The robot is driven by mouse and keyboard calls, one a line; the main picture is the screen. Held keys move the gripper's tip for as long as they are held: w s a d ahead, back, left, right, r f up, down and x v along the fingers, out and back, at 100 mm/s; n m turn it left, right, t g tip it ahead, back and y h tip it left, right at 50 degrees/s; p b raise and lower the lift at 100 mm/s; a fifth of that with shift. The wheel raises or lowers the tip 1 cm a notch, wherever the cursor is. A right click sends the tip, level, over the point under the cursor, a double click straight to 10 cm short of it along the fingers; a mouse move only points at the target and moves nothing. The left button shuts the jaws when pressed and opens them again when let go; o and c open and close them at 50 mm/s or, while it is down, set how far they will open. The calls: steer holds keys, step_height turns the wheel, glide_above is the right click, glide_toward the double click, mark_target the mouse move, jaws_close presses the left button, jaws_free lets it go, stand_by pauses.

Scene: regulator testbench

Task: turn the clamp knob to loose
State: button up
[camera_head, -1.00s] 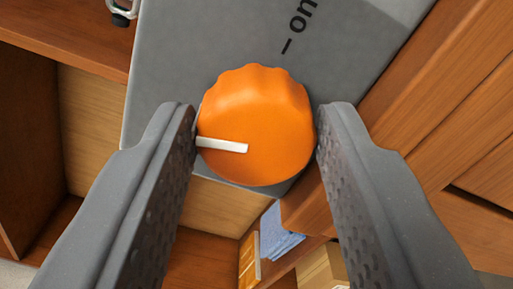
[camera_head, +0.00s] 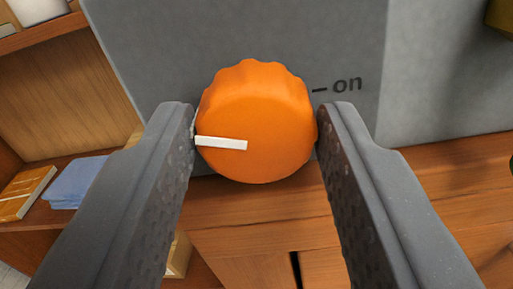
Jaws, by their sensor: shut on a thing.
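The orange clamp knob (camera_head: 258,125) has a scalloped edge and sits on the grey panel face (camera_head: 240,30) in the middle of the view. Its white pointer line (camera_head: 221,144) points to the left in the picture. A dark tick with the word "on" (camera_head: 338,86) is printed on the panel to the upper right of the knob, away from the pointer. My gripper (camera_head: 257,130) is shut on the knob, with one dark textured finger against its left side and one against its right. The knob's underside and shaft are hidden.
A wooden surface (camera_head: 440,180) lies below the panel. At the left are wooden shelves with a blue folded or stacked item (camera_head: 75,183) and an orange-brown box or book (camera_head: 25,192). A yellowish thing (camera_head: 500,15) shows at the top right corner.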

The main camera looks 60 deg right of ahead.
steer(key=shift+s+d+f+n+p, duration=0.1)
steer(key=shift+n+p, duration=0.05)
steer(key=shift+n, duration=0.55)
steer(key=shift+d+f+n+p, duration=0.1)
steer(key=shift+n+p, duration=0.1)
steer(key=shift+n, duration=0.5)
steer(key=shift+s+d+f+n+p, duration=0.1)
steer(key=shift+n+p, duration=0.05)
steer(key=shift+n, duration=0.55)
steer(key=shift+r, duration=0.1)
steer(key=o, duration=1)
steer(key=shift+r, duration=0.1)
steer(key=shift+w+a, duration=0.1)
steer(key=shift+a, duration=0.25)
steer(key=v, duration=1.3)
steer(key=shift+a+b, duration=0.15)
steer(key=shift+b, duration=0.2)
